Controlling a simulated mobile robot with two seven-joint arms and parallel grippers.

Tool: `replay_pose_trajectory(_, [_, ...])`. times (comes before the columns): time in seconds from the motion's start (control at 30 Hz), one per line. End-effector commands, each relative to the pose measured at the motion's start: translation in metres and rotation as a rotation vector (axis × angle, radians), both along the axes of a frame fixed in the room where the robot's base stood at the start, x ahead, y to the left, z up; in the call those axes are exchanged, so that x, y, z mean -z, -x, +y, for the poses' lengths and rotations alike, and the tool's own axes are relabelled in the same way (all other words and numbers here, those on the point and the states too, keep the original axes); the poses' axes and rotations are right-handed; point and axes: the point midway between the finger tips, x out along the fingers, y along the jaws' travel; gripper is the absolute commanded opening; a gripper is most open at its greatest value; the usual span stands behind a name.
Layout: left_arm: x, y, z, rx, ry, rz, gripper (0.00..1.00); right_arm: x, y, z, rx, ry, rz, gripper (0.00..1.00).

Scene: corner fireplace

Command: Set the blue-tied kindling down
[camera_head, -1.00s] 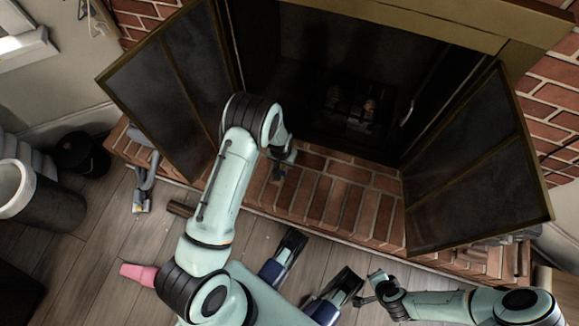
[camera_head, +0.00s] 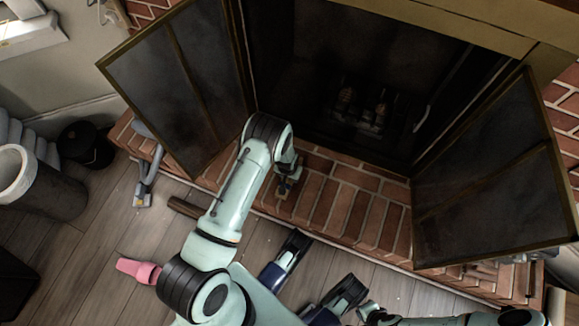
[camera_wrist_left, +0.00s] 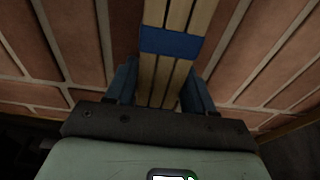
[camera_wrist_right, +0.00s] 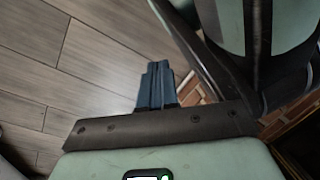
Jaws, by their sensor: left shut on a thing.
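The kindling (camera_wrist_left: 170,43) is a bundle of pale sticks with a blue band around it, seen in the left wrist view. My left gripper (camera_wrist_left: 160,88) is shut on it, one finger on each side, below the band. In the head view my left gripper (camera_head: 286,184) is over the brick hearth (camera_head: 345,205), in front of the fireplace opening. I cannot tell whether the bundle touches the bricks. My right gripper (camera_wrist_right: 156,86) is shut with its fingers together and nothing visible between them, above the wooden floor.
Open fireplace doors stand left (camera_head: 180,85) and right (camera_head: 490,180) of the dark opening, which holds a grate (camera_head: 360,110). A brown stick (camera_head: 185,207) and a grey tool (camera_head: 147,180) are by the hearth's left end. A black bucket (camera_head: 85,145) stands farther left.

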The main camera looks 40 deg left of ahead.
Motion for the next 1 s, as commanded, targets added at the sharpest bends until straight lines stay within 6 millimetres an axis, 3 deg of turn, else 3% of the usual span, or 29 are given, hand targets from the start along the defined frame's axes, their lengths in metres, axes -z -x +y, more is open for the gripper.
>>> replay_pose_trajectory(0.27, [0.003,0.000,0.000,0.000,0.000,0.000,0.18,0.004,0.005,0.000,0.000,-0.002,0.016,0.00])
replay_pose_trajectory(0.3, [0.003,0.000,0.000,0.000,0.000,0.001,0.63,0.003,0.005,0.000,0.000,-0.002,0.017,0.00])
replay_pose_trajectory(0.37, [0.003,0.000,0.000,0.000,0.000,0.001,0.79,0.003,0.005,0.000,0.000,-0.002,0.016,0.00])
replay_pose_trajectory(0.77, [-0.002,0.000,0.000,0.000,0.000,0.000,0.79,-0.002,-0.002,0.000,-0.001,0.001,-0.006,0.00])
replay_pose_trajectory(1.0, [-0.052,0.005,-0.002,0.000,0.000,-0.003,0.79,-0.027,-0.033,0.004,-0.011,0.006,-0.110,0.00])
